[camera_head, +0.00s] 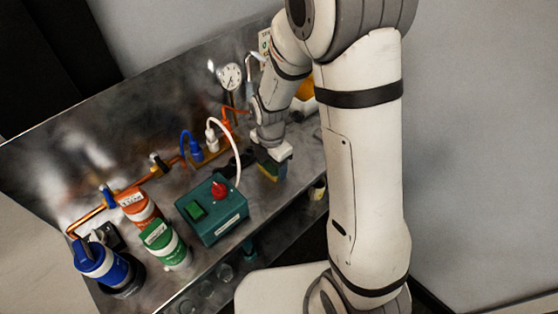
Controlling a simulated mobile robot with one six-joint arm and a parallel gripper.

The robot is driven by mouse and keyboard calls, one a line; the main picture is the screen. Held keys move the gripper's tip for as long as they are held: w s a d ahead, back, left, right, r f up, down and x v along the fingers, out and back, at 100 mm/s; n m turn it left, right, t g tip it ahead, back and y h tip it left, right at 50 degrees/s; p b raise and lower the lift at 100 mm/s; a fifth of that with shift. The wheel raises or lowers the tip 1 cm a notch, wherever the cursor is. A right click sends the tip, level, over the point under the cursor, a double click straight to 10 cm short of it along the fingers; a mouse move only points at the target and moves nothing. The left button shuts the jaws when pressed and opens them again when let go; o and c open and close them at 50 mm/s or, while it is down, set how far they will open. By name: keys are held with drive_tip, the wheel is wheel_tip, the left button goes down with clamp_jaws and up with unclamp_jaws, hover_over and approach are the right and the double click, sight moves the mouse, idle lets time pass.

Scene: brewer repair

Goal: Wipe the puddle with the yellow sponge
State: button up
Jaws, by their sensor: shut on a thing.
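My gripper (272,157) is at the right part of the metal bench, behind and right of the teal box. It is shut on the yellow sponge (268,172), which shows below the jaws as a yellow block with a dark layer. The sponge is close to the bench top; I cannot tell whether it touches it. I cannot make out the puddle; my arm hides part of the bench at the right.
A teal box (226,227) with a green button and a red knob stands on the bench (258,215). Blue (103,265), green (166,246) and orange (139,208) canisters stand at the left. A copper pipe (128,183), hoses and a gauge (230,76) line the back.

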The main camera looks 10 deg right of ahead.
drive_tip(key=r, duration=0.1)
drive_tip(key=r+p, duration=0.1)
drive_tip(key=shift+s+a+r, duration=0.2)
drive_tip(key=shift+a+r, duration=0.1)
drive_tip(key=shift+a, duration=0.05)
drive_tip(key=shift+d+r+p, duration=0.1)
drive_tip(key=shift+r+p, duration=0.6)
drive_tip(key=shift+p, duration=0.05)
drive_tip(key=shift+r+p, duration=1.3)
drive_tip(key=shift+r, duration=0.7)
